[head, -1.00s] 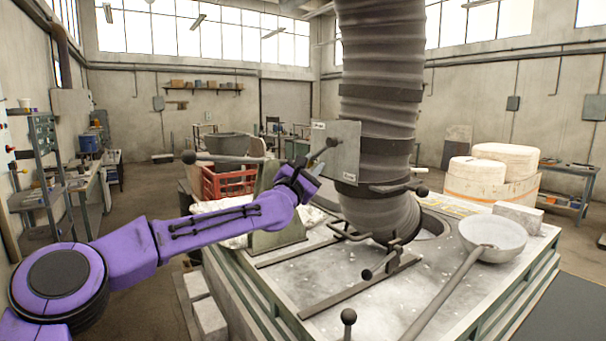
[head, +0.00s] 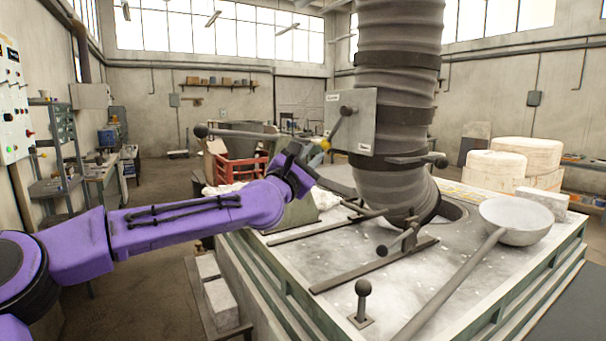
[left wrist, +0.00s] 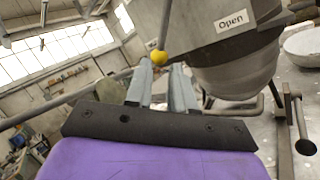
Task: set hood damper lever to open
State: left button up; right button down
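The damper plate (head: 350,122) is a grey panel on the hood duct (head: 397,80). A dark lever (head: 337,127) slants from a black hub on the plate down-left to a yellow knob (head: 324,145). The "Open" label (left wrist: 232,20) is readable in the left wrist view, right of the knob. My left gripper (head: 318,150) is at the knob. In the left wrist view, its two fingers (left wrist: 162,72) stand apart with the yellow knob (left wrist: 158,57) at their tips; firm contact is not clear. My right gripper is out of view.
A long rod with a black ball (head: 200,131) passes behind my left wrist. A ladle (head: 515,220) lies on the furnace top (head: 400,285), its handle toward the front. A small ball-topped lever (head: 363,288) stands at the front edge. A red crate (head: 240,172) is behind.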

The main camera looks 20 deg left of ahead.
pick_arm(q)
jog(key=b+v, duration=0.1)
jog(key=v, duration=0.2)
jog(key=shift+s+a+f+b, duration=0.15)
jog(key=shift+f+b, duration=0.1)
jog(key=shift+b, duration=0.1)
dwell(0.3)
